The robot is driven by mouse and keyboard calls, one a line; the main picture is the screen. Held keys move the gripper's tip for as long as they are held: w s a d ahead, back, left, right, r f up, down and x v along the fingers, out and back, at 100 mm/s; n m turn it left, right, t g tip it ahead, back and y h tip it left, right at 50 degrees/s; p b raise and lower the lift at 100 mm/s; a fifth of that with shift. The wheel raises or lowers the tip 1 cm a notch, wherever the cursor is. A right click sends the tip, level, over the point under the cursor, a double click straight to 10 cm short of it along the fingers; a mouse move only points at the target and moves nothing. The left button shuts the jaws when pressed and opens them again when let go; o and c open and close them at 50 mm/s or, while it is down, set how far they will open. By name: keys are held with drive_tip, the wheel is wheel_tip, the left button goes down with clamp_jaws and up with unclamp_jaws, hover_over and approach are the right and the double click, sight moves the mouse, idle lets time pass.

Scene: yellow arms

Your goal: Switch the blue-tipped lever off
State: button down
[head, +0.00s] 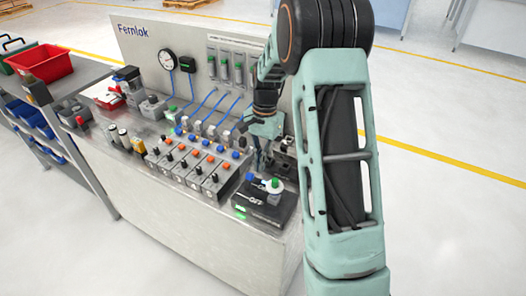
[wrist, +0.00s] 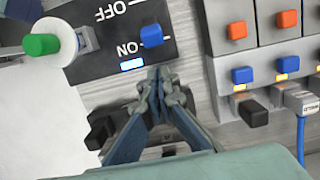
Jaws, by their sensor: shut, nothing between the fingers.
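The blue-tipped lever (wrist: 151,35) stands on a dark panel (wrist: 105,68) marked ON and OFF, upside down in the wrist view. Its blue tip is beside the ON mark, and a small bluish-white lamp (wrist: 131,64) glows near that mark. In the head view the blue tip (head: 250,177) is at the far left part of the dark box (head: 265,212). My gripper (wrist: 158,74) is shut and empty. In the wrist view its fingertips are just below the blue tip, with a small gap between them. It also shows in the head view (head: 260,168), partly hidden by its own wrist.
A green-topped knob on a white disc (wrist: 42,44) shares the box. Rows of orange- and blue-tipped switches (head: 205,165) stand close by on the bench. A tall back panel (head: 150,45) rises behind, and a red bin (head: 40,62) sits at the left.

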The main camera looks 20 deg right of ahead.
sight(251, 175)
drive_tip(key=shift+s+a+r, duration=0.65)
drive_tip(key=shift+s+a, duration=0.1)
drive_tip(key=shift+s, duration=0.05)
drive_tip(key=shift+s+a+r+t+h+b, duration=0.2)
drive_tip(key=shift+s+a+t+h+b, duration=0.1)
drive_tip(key=shift+t+h+b, duration=0.3)
drive_tip(key=t+b, duration=0.1)
drive_tip(key=b, duration=0.1)
drive_tip(key=s+a+h+b, duration=0.1)
drive_tip(key=b, duration=0.2)
drive_tip(key=shift+s+a+r+t+h, duration=0.1)
drive_tip(key=shift+a+t+h, duration=0.2)
drive_tip(key=shift+t, duration=0.1)
drive_tip(key=b, duration=0.1)
drive_tip(key=t+h+b, duration=0.1)
drive_tip(key=shift+s+a+r+b, duration=0.15)
drive_tip(key=shift+s+a+b, duration=0.2)
drive_tip(key=shift+s+b, duration=0.05)
drive_tip(key=shift+s+r+b, duration=0.15)
drive_tip(key=shift+s+b, duration=0.05)
drive_tip(key=shift+b, duration=0.3)
drive_tip(key=shift+r+p, duration=0.3)
drive_tip(key=shift+r, duration=0.1)
